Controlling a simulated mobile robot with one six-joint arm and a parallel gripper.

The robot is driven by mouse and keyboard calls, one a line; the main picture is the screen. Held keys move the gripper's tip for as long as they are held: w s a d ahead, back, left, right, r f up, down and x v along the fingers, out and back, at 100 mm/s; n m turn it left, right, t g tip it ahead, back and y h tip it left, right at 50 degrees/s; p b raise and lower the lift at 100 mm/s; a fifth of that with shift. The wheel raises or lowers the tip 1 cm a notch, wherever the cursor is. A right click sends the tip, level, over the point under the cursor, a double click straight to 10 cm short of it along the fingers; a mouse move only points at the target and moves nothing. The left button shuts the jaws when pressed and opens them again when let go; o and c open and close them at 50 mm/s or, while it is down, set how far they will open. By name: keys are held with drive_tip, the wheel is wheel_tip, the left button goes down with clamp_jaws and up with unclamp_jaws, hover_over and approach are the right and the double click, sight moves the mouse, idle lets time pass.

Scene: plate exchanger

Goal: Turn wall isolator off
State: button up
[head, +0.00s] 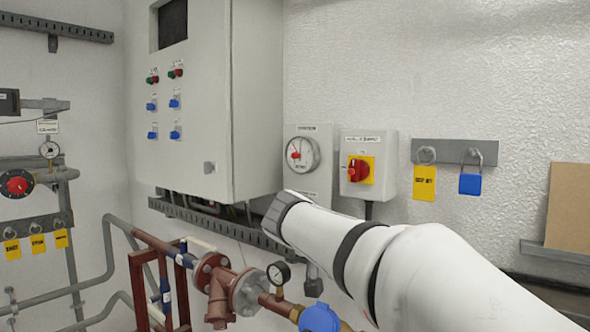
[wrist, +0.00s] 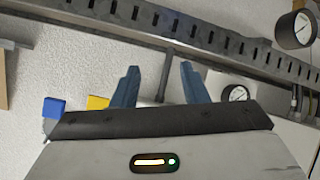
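The wall isolator (head: 360,170) is a light grey box with a red rotary handle (head: 357,170) on a yellow plate, on the wall right of centre in the head view. The handle's exact angle is too small to read. My gripper (wrist: 160,76) shows in the wrist view with two blue fingers apart and nothing held between them. A grey conduit on the wall shows behind the gap. The isolator does not show in the wrist view. In the head view my white arm crosses below the isolator, and the fingers cannot be made out.
A dial box (head: 304,157) stands left of the isolator. A hook rail (head: 455,147) with a yellow tag (head: 424,184) and blue padlock (head: 470,184) is at its right. A control cabinet (head: 205,100), slotted cable tray (head: 220,225) and brown pipework (head: 220,290) lie left.

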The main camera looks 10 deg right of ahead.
sight(353, 160)
drive_tip(key=w+r+m+t+h, duration=0.2)
drive_tip(key=w+r+h, duration=0.15)
drive_tip(key=r, duration=0.45)
drive_tip(key=w+r+m+t+h, duration=0.1)
drive_tip(key=w+r+m+h, duration=0.2)
drive_tip(key=r, duration=0.5)
drive_tip(key=shift+y, duration=0.65)
drive_tip(key=x, duration=0.2)
drive_tip(key=p+x, duration=0.1)
drive_tip(key=x, duration=0.2)
drive_tip(key=p+x, duration=0.1)
drive_tip(key=x, duration=0.2)
drive_tip(key=shift+w+a+r, duration=0.1)
drive_tip(key=shift+w+r, duration=0.2)
drive_tip(key=shift+w, duration=0.05)
drive_tip(key=shift+w+d+f, duration=0.1)
drive_tip(key=shift+w+d, duration=0.15)
drive_tip(key=shift+d, duration=0.1)
drive_tip(key=shift+c, duration=0.2)
